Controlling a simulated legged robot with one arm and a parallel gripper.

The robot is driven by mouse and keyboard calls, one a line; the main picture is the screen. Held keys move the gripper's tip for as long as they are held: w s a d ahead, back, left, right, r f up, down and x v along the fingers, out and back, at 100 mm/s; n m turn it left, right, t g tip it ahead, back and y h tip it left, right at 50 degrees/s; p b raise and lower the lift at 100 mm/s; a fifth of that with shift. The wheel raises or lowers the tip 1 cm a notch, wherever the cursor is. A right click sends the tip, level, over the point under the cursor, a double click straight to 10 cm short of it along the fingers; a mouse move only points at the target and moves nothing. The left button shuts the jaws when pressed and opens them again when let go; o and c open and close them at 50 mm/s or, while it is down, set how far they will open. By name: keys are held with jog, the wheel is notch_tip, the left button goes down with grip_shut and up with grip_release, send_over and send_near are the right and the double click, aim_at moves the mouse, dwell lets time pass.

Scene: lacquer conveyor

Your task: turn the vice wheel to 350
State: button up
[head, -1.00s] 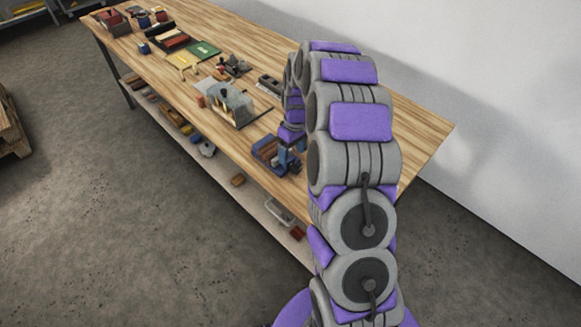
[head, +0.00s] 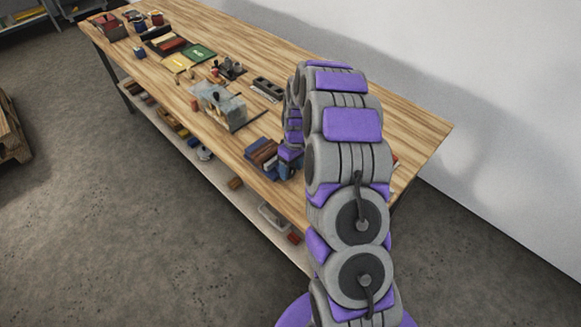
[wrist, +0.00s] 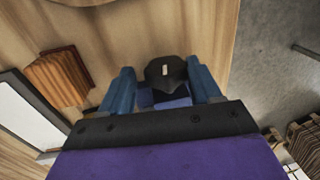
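In the wrist view a dark, rounded wheel or knob (wrist: 166,72) with a small pale mark on its face lies between the fingertips of my gripper (wrist: 163,85). I take it for the vice wheel. The two blue fingers stand apart on either side of it. A gap shows on the left, while contact on the right is unclear. Blue-grey parts show below the wheel, partly hidden by the gripper body. In the head view my gripper (head: 289,160) is at the table's front edge, and my arm hides the wheel there.
The wooden table (head: 345,120) carries a row of brown and blue blocks (head: 262,155) beside my gripper, a grey machine (head: 218,104), and a green board (head: 197,53) further back. An orange-brown block (wrist: 58,78) shows in the wrist view. The table's right end is largely clear.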

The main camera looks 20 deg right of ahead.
jog(key=shift+d, duration=0.15)
jog(key=shift+c, duration=0.8)
jog(key=shift+a+r, duration=0.15)
jog(key=shift+a, duration=0.3)
jog(key=c, duration=0.3)
jog(key=shift+a, duration=0.2)
jog(key=shift+c, duration=1.2)
jog(key=shift+d, duration=0.25)
jog(key=shift+a, duration=0.15)
jog(key=shift+w, duration=0.1)
jog(key=o, duration=1.1)
jog(key=shift+c, duration=0.2)
